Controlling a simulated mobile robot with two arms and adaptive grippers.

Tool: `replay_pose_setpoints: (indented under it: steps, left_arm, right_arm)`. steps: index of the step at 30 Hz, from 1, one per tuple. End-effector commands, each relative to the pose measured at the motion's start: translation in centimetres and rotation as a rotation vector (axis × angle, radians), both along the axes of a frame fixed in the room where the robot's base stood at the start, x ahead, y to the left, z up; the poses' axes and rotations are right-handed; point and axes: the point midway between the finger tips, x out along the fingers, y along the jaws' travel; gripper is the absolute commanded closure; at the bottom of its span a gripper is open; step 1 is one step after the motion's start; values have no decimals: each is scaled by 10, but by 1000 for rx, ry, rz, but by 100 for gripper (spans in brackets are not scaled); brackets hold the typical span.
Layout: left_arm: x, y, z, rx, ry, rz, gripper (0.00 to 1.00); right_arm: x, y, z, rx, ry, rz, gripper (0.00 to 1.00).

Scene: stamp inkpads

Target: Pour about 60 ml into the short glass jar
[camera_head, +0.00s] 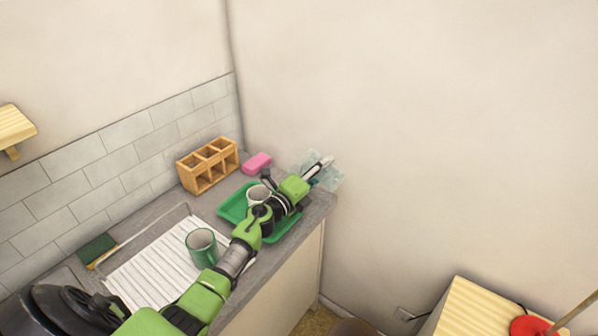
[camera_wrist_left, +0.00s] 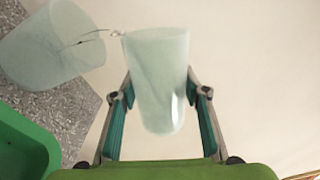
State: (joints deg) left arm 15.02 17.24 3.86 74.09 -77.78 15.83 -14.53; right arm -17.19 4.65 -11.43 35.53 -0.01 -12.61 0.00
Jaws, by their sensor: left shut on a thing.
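My left gripper (camera_head: 318,170) is at the far end of the counter, past the green tray. In the left wrist view the gripper (camera_wrist_left: 160,112) is shut on a pale, translucent glass (camera_wrist_left: 157,85), with one finger on each side. The short glass jar (camera_wrist_left: 48,45) stands on the speckled counter to its left, partly cut off by the frame. A thin, dark-and-clear thread runs from the held glass's upper left lip towards the jar. The liquid level in either vessel cannot be read. In the head view the pale glass shapes overlap around the fingers. My right gripper is not in view.
A green tray (camera_head: 229,213) with a white cup (camera_head: 258,193) lies under my left arm. A wooden rack (camera_head: 207,166) and pink sponge (camera_head: 257,163) are at the back. The wall is close beyond the gripper.

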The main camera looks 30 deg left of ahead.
Motion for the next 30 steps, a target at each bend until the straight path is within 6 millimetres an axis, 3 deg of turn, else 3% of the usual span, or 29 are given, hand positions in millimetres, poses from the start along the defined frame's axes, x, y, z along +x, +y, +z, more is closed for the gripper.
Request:
replay_pose_setpoints:
  steps: [21,23,24,27,30]
  left_arm:
    - [1,3,3,-33,2,-1,93]
    - [0,-2,-5,23,-6,-2,93]
    - [0,0,4,133,-21,-3,93]
    - [0,0,-11,284,-40,-1,93]
    - [0,0,-5,319,-45,-1,93]
  right_arm:
    - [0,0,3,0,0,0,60]
    - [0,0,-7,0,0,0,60]
    - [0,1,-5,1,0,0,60]
    - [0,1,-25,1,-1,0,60]
    - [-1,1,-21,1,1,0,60]
